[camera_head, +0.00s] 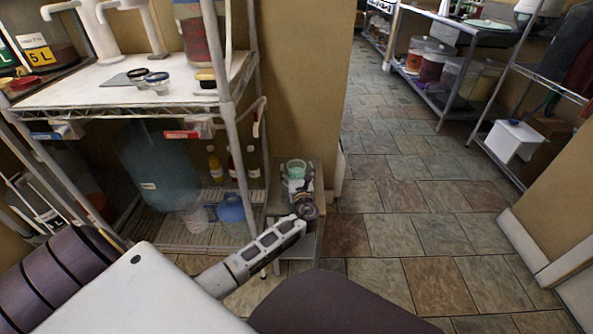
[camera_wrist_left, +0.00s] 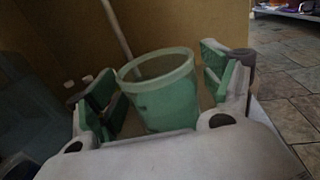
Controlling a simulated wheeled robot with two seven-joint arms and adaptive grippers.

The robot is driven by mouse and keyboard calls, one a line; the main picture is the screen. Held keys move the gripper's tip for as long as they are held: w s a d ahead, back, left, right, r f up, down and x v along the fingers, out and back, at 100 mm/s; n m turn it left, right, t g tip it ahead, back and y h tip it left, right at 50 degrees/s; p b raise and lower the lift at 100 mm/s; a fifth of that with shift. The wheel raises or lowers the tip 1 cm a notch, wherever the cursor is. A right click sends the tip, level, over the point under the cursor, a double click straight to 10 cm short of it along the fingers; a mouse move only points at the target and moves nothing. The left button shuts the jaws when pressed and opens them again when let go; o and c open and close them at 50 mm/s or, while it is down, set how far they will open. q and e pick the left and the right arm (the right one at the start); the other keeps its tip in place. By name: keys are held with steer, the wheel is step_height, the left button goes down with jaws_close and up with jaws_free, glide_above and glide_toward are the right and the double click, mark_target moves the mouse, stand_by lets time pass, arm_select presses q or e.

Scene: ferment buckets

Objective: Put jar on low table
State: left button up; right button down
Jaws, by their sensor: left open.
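A translucent green, open-topped jar (camera_head: 295,167) appears over the small grey low table (camera_head: 308,245), beside the wire shelf. In the left wrist view the jar (camera_wrist_left: 165,97) is upright or slightly tilted, between the spread green-padded fingers of my left gripper (camera_wrist_left: 158,82). Gaps show on both sides of the jar, so the gripper is open around it. In the head view my left gripper (camera_head: 299,184) partly hides the jar and the tabletop. The jar's base is hidden, so I cannot tell whether it touches the table. My right gripper is not in view.
A wire shelf (camera_head: 176,240) stands at left, holding a large blue container (camera_head: 160,170) and several bottles. A tan wall (camera_head: 300,80) rises behind the low table. The tiled floor (camera_head: 420,220) to the right is clear. Another shelf (camera_head: 520,70) stands at upper right.

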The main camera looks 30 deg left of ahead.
arm_select(q)
steer(key=p+v, duration=0.3)
steer(key=v, duration=0.7)
steer(key=shift+w, duration=0.1)
steer(key=shift+v, duration=0.85)
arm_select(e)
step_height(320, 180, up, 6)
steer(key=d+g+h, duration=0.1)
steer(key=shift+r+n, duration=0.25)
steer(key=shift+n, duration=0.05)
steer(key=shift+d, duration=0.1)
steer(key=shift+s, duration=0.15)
